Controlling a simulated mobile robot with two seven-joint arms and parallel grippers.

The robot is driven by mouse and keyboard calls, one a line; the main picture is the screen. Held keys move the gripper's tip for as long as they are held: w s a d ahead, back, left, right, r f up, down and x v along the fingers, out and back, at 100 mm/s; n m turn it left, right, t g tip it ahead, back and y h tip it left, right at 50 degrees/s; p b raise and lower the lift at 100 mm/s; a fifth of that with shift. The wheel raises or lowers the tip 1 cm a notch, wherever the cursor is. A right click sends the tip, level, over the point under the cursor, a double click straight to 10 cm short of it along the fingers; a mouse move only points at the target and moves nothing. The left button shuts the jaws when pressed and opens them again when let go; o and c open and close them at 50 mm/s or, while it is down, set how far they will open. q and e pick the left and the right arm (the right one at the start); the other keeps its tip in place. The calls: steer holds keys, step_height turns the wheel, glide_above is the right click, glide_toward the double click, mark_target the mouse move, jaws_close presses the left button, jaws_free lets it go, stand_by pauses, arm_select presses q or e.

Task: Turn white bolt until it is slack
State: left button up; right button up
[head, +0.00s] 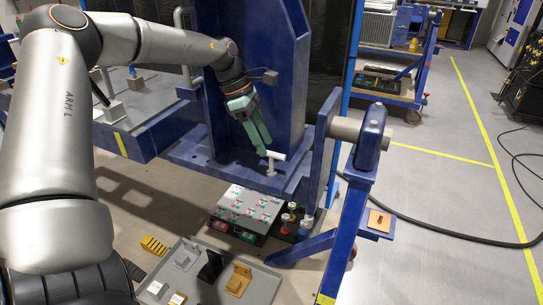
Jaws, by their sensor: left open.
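The white bolt (271,166) stands on the blue ledge of the jig (207,160), near its right end. Its top looks like a short white crossbar on a thin stem. My left gripper (266,147) comes down from the upper left with green fingers. It is open, and its fingertips are just above and beside the bolt's crossbar. I cannot tell whether a fingertip touches the bolt. My right gripper is not in view.
A grey tray (262,286) with several parts lies in front. A blue upright with a grey shaft (346,129) stands right of the bolt. Open floor lies further right.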

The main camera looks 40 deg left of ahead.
mark_target(272, 157)
arm_select(q)
steer(key=x, duration=0.5)
steer(key=shift+d+f, duration=0.15)
steer(key=shift+f, duration=0.25)
steer(key=shift+c, duration=0.4)
jaws_close()
steer(key=shift+w, duration=0.1)
